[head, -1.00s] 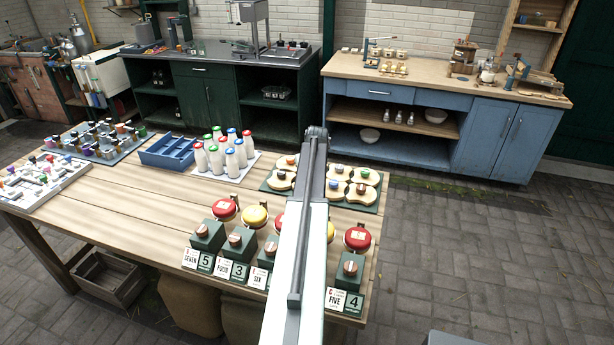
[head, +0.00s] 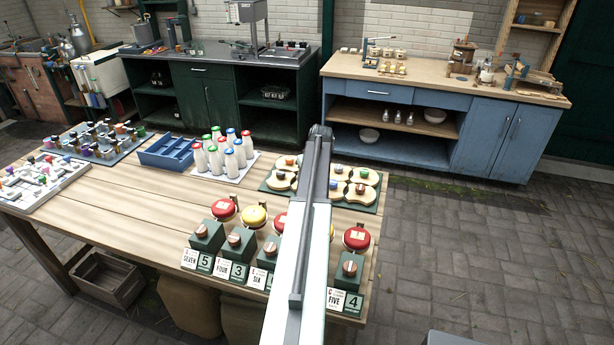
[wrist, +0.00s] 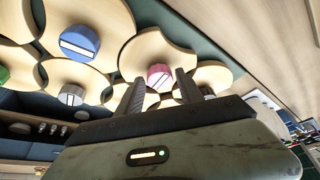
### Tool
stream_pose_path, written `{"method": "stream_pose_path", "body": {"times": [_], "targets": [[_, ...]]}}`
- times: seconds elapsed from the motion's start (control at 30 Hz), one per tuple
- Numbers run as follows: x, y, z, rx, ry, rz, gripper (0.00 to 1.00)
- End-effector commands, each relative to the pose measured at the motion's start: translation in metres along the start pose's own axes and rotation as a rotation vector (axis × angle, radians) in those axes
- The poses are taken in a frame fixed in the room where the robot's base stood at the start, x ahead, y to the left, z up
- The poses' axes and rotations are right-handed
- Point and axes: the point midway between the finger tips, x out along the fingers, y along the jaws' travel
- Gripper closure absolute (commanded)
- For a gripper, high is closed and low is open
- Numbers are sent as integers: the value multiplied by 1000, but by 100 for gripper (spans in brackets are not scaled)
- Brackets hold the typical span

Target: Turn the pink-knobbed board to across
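The pink-knobbed board (wrist: 185,52) is a pale scalloped wooden board in the wrist view, with a round pink knob (wrist: 158,74) on it. A paler mark shows on the knob, but its direction is hard to read. My gripper (wrist: 160,78) is open, with its two dark fingers apart and the pink knob showing between their tips. I cannot tell whether the fingers touch it. In the head view my arm covers part of the green base (head: 374,206) carrying the boards, and I cannot make out the pink knob or my gripper there.
Neighbouring boards carry a blue knob (wrist: 80,42), a grey-white knob (wrist: 70,94) and a green knob (wrist: 3,74) close by. In the head view, white bottles (head: 222,158) and a blue crate (head: 166,155) stand left of the boards. Red and yellow-topped green stands (head: 208,238) line the front edge.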

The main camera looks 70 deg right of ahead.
Motion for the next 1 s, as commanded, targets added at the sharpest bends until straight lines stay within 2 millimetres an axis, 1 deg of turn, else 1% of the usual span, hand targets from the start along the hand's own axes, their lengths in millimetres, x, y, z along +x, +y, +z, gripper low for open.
{"method": "stream_pose_path", "body": {"times": [0.3, 0.43, 0.57, 0.8, 0.9, 1.0], "targets": [[0, 0, 0, 1, 1, 0, 45], [-7, 0, -1, 1, 1, 0, 45], [-26, -1, -2, 2, 1, 0, 45], [-71, -1, -3, 0, 0, 0, 45], [-80, -1, -2, 0, 0, 0, 45], [-80, -1, -1, 0, 0, -1, 45]]}}
